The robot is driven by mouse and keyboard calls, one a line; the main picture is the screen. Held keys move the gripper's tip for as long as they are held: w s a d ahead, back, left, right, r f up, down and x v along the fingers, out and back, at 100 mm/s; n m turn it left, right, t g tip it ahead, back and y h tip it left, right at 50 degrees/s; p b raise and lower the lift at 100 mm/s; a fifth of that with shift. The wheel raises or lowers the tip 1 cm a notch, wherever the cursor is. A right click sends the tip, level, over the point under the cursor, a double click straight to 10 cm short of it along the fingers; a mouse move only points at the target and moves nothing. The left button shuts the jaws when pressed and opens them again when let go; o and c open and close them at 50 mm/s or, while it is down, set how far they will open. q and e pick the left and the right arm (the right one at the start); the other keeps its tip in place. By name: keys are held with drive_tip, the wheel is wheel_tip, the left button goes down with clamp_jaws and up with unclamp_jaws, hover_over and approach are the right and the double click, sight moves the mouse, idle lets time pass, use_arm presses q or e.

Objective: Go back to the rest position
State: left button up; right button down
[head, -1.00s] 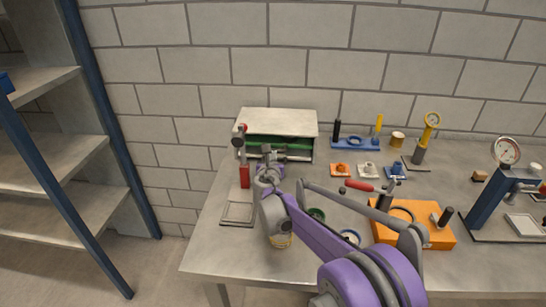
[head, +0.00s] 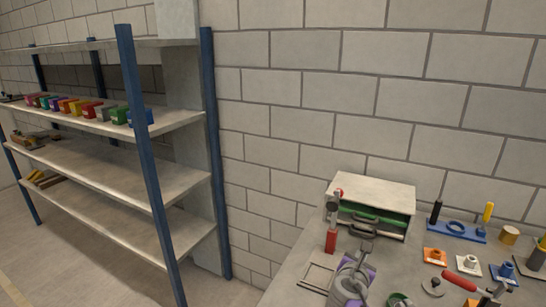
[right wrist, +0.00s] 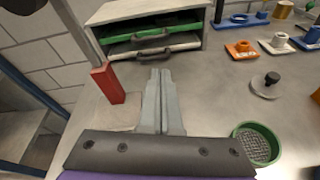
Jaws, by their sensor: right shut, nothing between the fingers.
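My right gripper (head: 365,250) is in the lower right of the head view, in front of the small drawer cabinet (head: 375,188). In the right wrist view its two fingers (right wrist: 161,74) are pressed together with nothing between them. They point toward the cabinet's lower drawer handle (right wrist: 153,52), with the tips appearing just below it; whether they touch it I cannot tell. My left gripper is not in view.
A red-handled upright tool (head: 331,240) stands left of the gripper. A green round sieve (right wrist: 257,144) and a knobbed disc (right wrist: 267,86) lie to its right. A blue-posted shelf rack (head: 148,170) with colourful bins stands left of the workbench (head: 296,262).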

drive_tip(key=s+m+g+p, duration=0.1)
drive_tip(key=s+m, duration=0.3)
drive_tip(key=s, duration=0.1)
drive_tip(key=s+a+f+m+g+y, duration=0.1)
drive_tip(key=s+m, duration=0.4)
drive_tip(key=s+f+m+g+p, duration=0.1)
drive_tip(key=s+m+g, duration=0.1)
drive_tip(key=s+m, duration=0.2)
drive_tip(key=shift+s+a+f+y+p, duration=0.15)
drive_tip(key=shift+s+a+y+p, duration=0.1)
drive_tip(key=shift+s+y+p, duration=0.2)
drive_tip(key=s+a+f+m+y, duration=0.1)
drive_tip(key=s+m, duration=0.1)
drive_tip(key=s+a+f+m+g, duration=0.1)
drive_tip(key=s+m, duration=0.2)
drive_tip(key=s+a+f+m+g+y+p, duration=0.1)
drive_tip(key=s+a+m, duration=0.1)
drive_tip(key=s, duration=0.1)
drive_tip(key=shift+s+f+y, duration=0.15)
drive_tip(key=shift+s+y, duration=0.05)
drive_tip(key=shift+y, duration=0.15)
drive_tip(key=s+a+f+m+g+y+p, duration=0.1)
drive_tip(key=s+a+f+m+y, duration=0.2)
drive_tip(key=s+a+m, duration=0.3)
drive_tip(key=shift+s+m, duration=0.4)
drive_tip(key=shift+s, duration=0.2)
drive_tip(key=shift+s+d, duration=0.1)
drive_tip(key=shift+d, duration=0.1)
